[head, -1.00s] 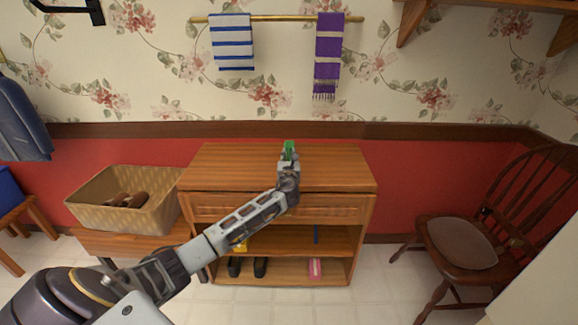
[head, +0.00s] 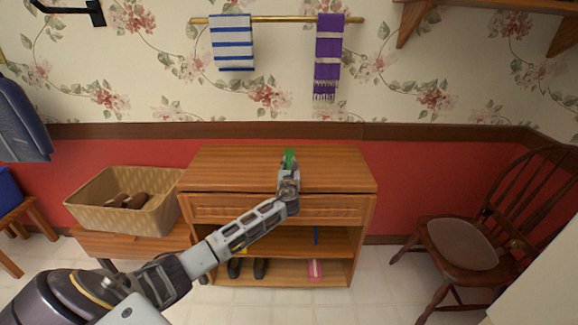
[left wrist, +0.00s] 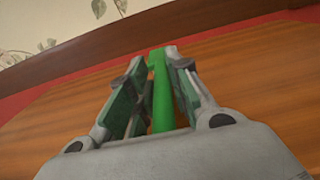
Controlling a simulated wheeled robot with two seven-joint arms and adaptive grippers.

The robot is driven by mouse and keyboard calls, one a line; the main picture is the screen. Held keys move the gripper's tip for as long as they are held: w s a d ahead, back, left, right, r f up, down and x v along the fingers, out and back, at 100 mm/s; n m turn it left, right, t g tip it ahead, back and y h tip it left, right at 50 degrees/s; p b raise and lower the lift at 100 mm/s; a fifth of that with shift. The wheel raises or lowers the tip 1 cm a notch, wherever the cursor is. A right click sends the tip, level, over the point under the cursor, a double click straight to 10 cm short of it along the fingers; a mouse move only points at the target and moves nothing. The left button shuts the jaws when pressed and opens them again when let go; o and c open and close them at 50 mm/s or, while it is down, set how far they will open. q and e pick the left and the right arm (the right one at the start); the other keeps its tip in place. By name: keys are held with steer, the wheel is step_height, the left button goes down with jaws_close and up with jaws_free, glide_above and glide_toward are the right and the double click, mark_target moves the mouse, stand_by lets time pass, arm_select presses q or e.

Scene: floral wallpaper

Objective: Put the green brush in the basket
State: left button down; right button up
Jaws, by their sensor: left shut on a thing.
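The green brush (head: 290,157) is at the top of the wooden cabinet. My left gripper (head: 288,170) is shut on it, over the cabinet top. In the left wrist view the green brush (left wrist: 161,92) stands out between the two fingers of my left gripper (left wrist: 150,85). Its lower part is hidden by the gripper body. Whether it still touches the cabinet top is hard to tell. The woven tan basket (head: 95,212) sits on a low wooden bench at the left, with brown shoes inside. My right gripper is not in view.
The cabinet (head: 225,160) has a bare top, a drawer and open shelves with dark shoes and a pink item. The low bench (head: 120,243) stands to its left. A wooden chair (head: 460,245) stands at the right. Striped cloths hang on a wall rail above.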

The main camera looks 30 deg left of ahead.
arm_select(q)
steer(key=shift+f, duration=0.2)
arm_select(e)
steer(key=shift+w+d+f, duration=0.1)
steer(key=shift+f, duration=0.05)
arm_select(q)
steer(key=c, duration=1.4)
jaws_free()
steer(key=shift+o, duration=0.5)
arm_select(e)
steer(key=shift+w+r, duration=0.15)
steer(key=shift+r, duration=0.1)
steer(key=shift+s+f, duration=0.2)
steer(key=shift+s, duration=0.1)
